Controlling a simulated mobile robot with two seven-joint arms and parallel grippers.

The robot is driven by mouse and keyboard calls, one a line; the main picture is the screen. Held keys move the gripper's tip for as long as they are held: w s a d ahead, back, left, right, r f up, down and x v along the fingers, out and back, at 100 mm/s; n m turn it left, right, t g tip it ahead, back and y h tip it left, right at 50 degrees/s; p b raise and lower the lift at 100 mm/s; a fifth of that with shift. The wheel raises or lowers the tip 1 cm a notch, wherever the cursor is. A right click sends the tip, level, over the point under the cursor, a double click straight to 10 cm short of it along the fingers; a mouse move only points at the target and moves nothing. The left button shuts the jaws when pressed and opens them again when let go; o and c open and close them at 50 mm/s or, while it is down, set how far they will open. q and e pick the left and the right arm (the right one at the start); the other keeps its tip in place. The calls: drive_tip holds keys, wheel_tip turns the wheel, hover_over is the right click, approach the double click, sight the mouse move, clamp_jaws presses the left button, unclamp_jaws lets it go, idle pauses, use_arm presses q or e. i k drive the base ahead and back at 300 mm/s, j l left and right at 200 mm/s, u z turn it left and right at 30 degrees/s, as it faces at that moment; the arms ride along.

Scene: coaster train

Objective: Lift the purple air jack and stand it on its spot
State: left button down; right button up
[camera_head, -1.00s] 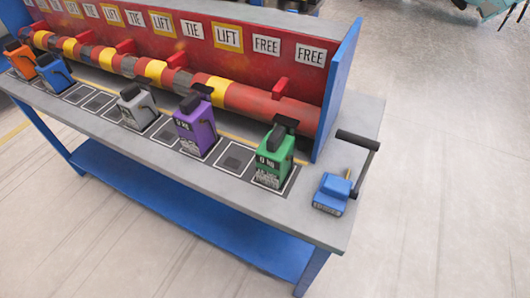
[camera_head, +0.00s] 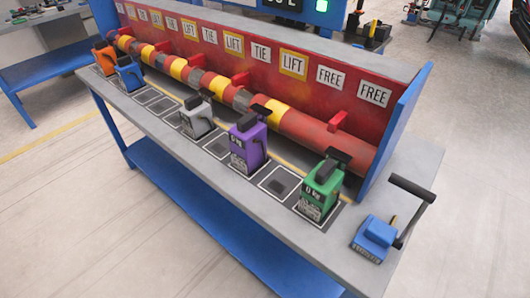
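The purple air jack (camera_head: 248,148) stands upright on the grey bench top (camera_head: 345,248), in front of the red and yellow tube. It has a dark handle on top and a label on its front. Square marked spots lie in a row along the bench. One empty spot (camera_head: 217,146) is just left of the purple jack, and another empty spot (camera_head: 279,184) is between it and the green jack. Whether the purple jack stands exactly within a square is hard to tell. Neither of my grippers shows in the view.
A green jack (camera_head: 321,190) stands right of the purple one and a grey jack (camera_head: 196,118) left. Orange (camera_head: 105,58) and blue (camera_head: 128,73) jacks stand at the far left. A blue device with a lever (camera_head: 374,237) sits at the right end. A red sign panel (camera_head: 210,52) backs the bench.

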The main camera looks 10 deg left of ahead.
sight(247, 138)
drive_tip(key=z, duration=0.5)
drive_tip(key=j+z, duration=1.2)
drive_tip(key=k+j+z, duration=0.1)
drive_tip(key=z, duration=0.3)
drive_tip(key=j, duration=0.1)
